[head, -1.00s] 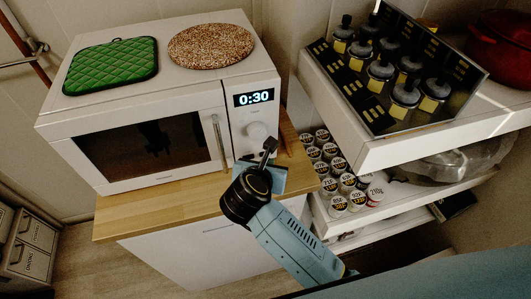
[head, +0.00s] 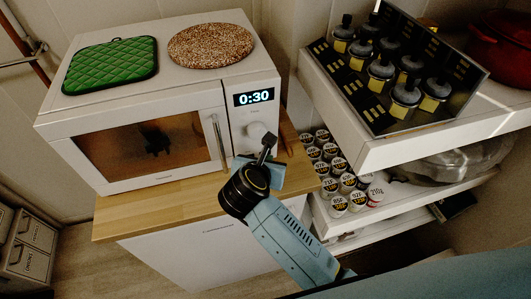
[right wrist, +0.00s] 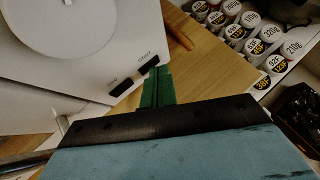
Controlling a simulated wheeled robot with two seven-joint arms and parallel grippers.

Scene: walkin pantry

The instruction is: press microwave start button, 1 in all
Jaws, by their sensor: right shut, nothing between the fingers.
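The white microwave (head: 105,110) stands on a wooden counter, its door closed. Its window glows warm brown, and its display (head: 254,97) reads 0:30. A round knob (head: 256,132) sits below the display. In the right wrist view, two dark buttons lie under the knob; the start button (right wrist: 148,66) is the right one. My right gripper (head: 267,146) is shut and empty, in front of the lower control panel. Its fingertips (right wrist: 158,72) are right beside the start button; I cannot tell whether they touch it. My left gripper is not in view.
A green quilted pad (head: 110,65) and a round cork-like mat (head: 211,44) lie on the microwave. To the right, shelves hold several labelled cans (head: 338,203) and a rack of dark bottles (head: 380,68). A strip of wooden counter (head: 160,205) in front is clear.

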